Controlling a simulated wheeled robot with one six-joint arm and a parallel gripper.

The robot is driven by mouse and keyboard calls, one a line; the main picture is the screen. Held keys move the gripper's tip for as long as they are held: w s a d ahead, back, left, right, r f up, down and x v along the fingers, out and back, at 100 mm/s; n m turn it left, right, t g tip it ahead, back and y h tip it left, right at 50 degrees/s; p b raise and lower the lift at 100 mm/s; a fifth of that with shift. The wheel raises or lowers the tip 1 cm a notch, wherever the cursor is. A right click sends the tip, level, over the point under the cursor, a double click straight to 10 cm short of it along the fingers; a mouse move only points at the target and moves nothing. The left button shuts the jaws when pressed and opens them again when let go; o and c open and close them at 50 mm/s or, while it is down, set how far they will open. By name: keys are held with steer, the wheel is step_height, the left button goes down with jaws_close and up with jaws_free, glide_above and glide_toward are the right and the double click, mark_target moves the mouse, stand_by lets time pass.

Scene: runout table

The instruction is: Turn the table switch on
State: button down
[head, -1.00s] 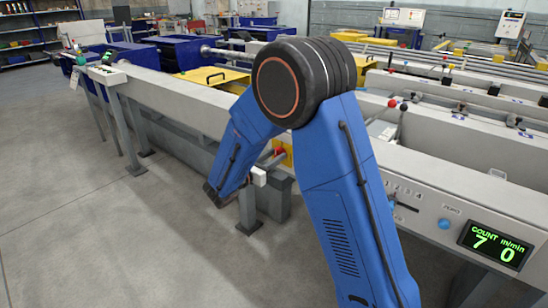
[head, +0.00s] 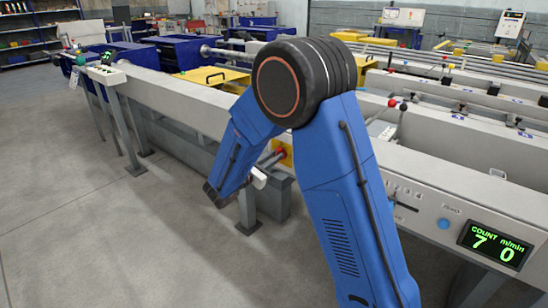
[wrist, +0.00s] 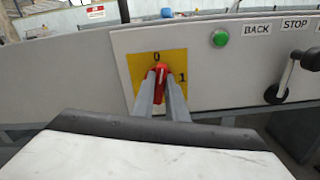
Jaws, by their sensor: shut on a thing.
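The table switch is a red knob (wrist: 160,71) on a yellow plate (wrist: 172,62) marked 0 at the top and 1 at the right. In the wrist view both fingers of my gripper (wrist: 161,82) are closed around the knob, one on each side. The knob's visible top is near the 0 mark; the fingers hide much of it, so its exact angle is unclear. In the head view the red knob (head: 281,152) and yellow plate (head: 288,160) show beside my blue arm, with my gripper (head: 274,157) at the knob.
A green button (wrist: 220,38) and a black-knobbed lever (wrist: 290,78) under BACK and STOP labels are right of the plate. In the head view a green display (head: 495,244) reads COUNT 7 and 0 m/min. Open floor (head: 110,230) lies left of the table.

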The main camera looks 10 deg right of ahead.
steer(key=shift+s+d+f+m, duration=0.1)
steer(key=shift+f+m, duration=0.05)
steer(key=shift+m, duration=2.4)
steer(key=shift+s+d+f+m, duration=0.1)
steer(key=shift+f+m, duration=0.05)
steer(key=shift+m, duration=2.35)
steer(key=shift+s+f+m, duration=0.1)
steer(key=shift+f+m, duration=0.05)
steer(key=shift+m, duration=2.4)
steer(key=c, duration=1.8)
jaws_free()
steer(key=shift+o, duration=0.2)
steer(key=v, duration=1.7)
steer(key=shift+a, duration=0.15)
steer(key=shift+s, duration=0.1)
